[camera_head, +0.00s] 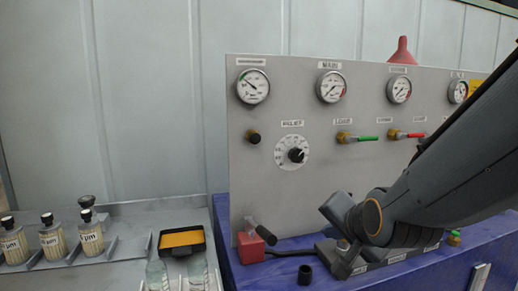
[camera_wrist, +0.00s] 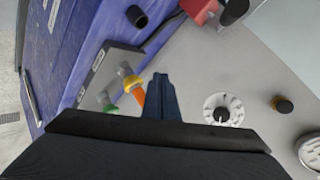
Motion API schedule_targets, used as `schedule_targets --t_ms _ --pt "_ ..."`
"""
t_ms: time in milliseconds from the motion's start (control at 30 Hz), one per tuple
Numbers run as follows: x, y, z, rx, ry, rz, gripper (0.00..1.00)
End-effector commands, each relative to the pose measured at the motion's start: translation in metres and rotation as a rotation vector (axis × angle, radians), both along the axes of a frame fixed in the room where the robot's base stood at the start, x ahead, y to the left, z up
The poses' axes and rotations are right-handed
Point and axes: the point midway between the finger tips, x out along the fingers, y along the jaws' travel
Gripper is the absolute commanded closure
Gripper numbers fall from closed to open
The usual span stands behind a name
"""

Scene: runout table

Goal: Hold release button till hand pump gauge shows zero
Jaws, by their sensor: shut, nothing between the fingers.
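My gripper's shut fingers (camera_wrist: 160,90) point down toward the bench in the wrist view. They are beside an orange part with a yellow collar (camera_wrist: 133,83) and a green one (camera_wrist: 108,107) on a low grey unit (camera_wrist: 96,92); I cannot tell whether they touch it. In the head view my arm hides much of this unit. The hand pump, a red block (camera_head: 250,247) with a black handle (camera_head: 262,233), is left of it. Several gauges line the panel. The leftmost gauge (camera_head: 252,87) has its needle toward the upper left; its label is unreadable. I cannot identify the release button for certain.
The grey panel (camera_head: 240,185) carries a relief dial (camera_head: 296,155), a black knob (camera_head: 254,137), and green (camera_head: 365,138) and red (camera_head: 412,135) levers. A short black cylinder (camera_head: 304,274) stands on the blue bench (camera_head: 275,272). Bottles (camera_head: 52,237) and a yellow-lined tray (camera_head: 181,239) are left.

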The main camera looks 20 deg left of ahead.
Motion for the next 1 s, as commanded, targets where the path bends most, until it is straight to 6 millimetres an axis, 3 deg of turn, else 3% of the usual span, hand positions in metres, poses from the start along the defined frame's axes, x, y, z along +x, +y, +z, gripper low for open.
schedule_targets --t_ms 33,100,200,333,500,1000 --pt "0.003 0.031 0.027 0.129 -0.074 -0.012 1.0" --pt "0.002 0.062 0.066 0.321 -0.155 -0.035 1.0" --pt "-0.006 0.095 0.113 0.559 -0.226 -0.043 1.0" --pt "-0.018 0.116 0.153 0.762 -0.264 -0.037 1.0" --pt "-0.024 0.122 0.169 0.848 -0.276 -0.033 1.0" --pt "-0.02 0.123 0.171 0.842 -0.275 -0.038 1.0"
